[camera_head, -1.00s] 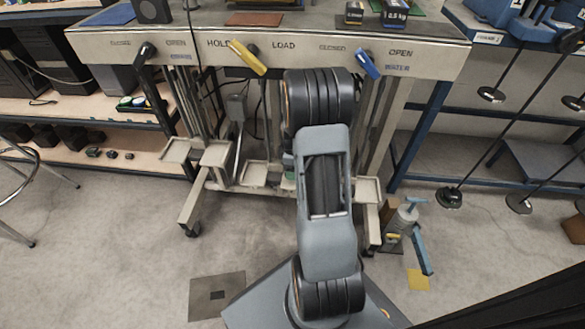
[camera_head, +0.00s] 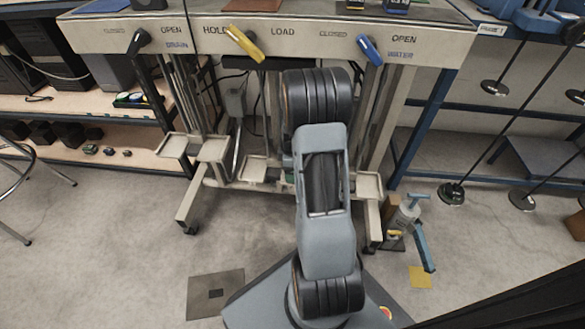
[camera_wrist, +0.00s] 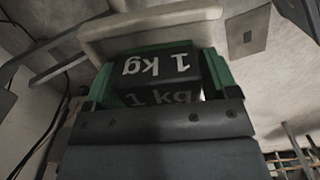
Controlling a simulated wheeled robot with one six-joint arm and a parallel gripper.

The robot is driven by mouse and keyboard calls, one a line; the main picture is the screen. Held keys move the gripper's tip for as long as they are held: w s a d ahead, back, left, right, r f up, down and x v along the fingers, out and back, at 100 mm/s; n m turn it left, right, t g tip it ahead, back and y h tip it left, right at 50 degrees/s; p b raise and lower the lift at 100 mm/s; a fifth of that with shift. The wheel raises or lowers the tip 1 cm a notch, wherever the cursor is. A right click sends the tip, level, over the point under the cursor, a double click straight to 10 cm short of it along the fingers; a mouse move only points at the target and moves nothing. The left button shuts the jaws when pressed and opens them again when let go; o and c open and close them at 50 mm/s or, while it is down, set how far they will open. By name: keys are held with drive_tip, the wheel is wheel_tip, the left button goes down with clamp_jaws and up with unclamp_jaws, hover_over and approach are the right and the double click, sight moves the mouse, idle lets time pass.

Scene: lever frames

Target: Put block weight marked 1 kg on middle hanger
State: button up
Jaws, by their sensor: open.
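In the wrist view, a black block marked 1 kg (camera_wrist: 160,68) sits between the green fingers of my gripper (camera_wrist: 160,62). The fingers stand along its two sides, and the jaws are open. A pale beige tray (camera_wrist: 150,22) lies right beyond the block; whether the block rests on it I cannot tell. Which is the middle hanger is unclear.
The bench front carries a yellow lever (camera_head: 245,44), a blue lever (camera_head: 369,50) and a black lever (camera_head: 140,42). Small dark weights (camera_head: 108,152) lie on the left shelf. A grey bottle-like item (camera_head: 402,217) stands on the floor at right. Open floor lies front left.

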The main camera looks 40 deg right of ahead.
drive_tip(key=shift+r+p, duration=1.85)
drive_tip(key=shift+r, duration=2.1)
